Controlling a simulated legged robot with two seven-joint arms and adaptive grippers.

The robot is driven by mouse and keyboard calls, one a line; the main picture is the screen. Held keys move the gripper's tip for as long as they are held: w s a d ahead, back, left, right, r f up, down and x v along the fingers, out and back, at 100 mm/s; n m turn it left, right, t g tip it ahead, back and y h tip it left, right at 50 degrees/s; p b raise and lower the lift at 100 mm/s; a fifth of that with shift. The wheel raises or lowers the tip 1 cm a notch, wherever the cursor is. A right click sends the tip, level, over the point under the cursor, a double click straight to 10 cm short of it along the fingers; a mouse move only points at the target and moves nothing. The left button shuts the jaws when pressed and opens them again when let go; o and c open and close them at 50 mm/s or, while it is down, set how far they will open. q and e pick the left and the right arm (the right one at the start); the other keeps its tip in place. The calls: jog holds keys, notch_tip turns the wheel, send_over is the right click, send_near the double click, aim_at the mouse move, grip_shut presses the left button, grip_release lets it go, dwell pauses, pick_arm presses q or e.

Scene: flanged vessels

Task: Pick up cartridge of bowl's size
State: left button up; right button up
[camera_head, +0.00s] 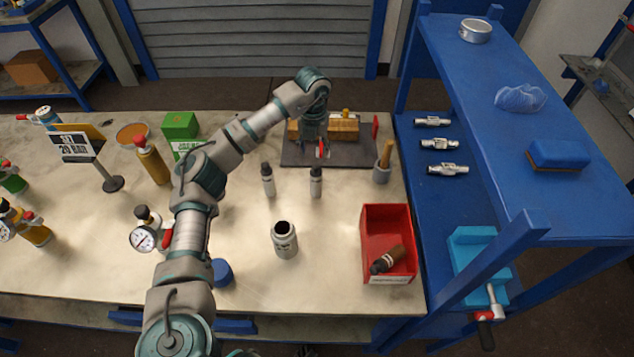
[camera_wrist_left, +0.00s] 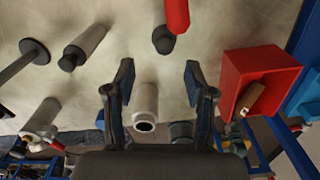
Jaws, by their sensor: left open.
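My left gripper (camera_head: 318,153) points down above the far middle of the bench. In the left wrist view the fingers (camera_wrist_left: 158,70) are apart with nothing held between them. Two slim grey cylinders with dark tops, likely cartridges, stand upright on the bench: a left one (camera_head: 268,180) and a right one (camera_head: 316,183), the right one nearer the gripper. The left one also shows in the wrist view (camera_wrist_left: 88,43). An open-topped metal vessel, possibly the bowl (camera_head: 285,240), stands closer to me; it shows beyond the fingers in the wrist view (camera_wrist_left: 146,103).
A red bin (camera_head: 372,243) at right holds a brown bottle-like piece (camera_head: 388,260). A cup (camera_head: 382,172) with a wooden handle stands behind it. A dark board (camera_head: 296,155) lies behind the cylinders. A gauge (camera_head: 144,238) and sign (camera_head: 75,145) stand left. Blue shelving (camera_head: 590,205) borders the right.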

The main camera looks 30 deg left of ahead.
aim_at(316, 165)
pick_arm(q)
jog(key=shift+w+d+f+b, duration=0.15)
jog(key=shift+f+b, duration=0.15)
jog(key=shift+f, duration=1.3)
jog(key=shift+w+f+b, duration=0.1)
jog(key=shift+f+b, duration=0.15)
jog(key=shift+f, duration=1.3)
grip_shut()
pick_arm(e)
jog(key=v, duration=0.3)
jog(key=shift+d+r, duration=0.1)
jog(key=shift+r, duration=0.1)
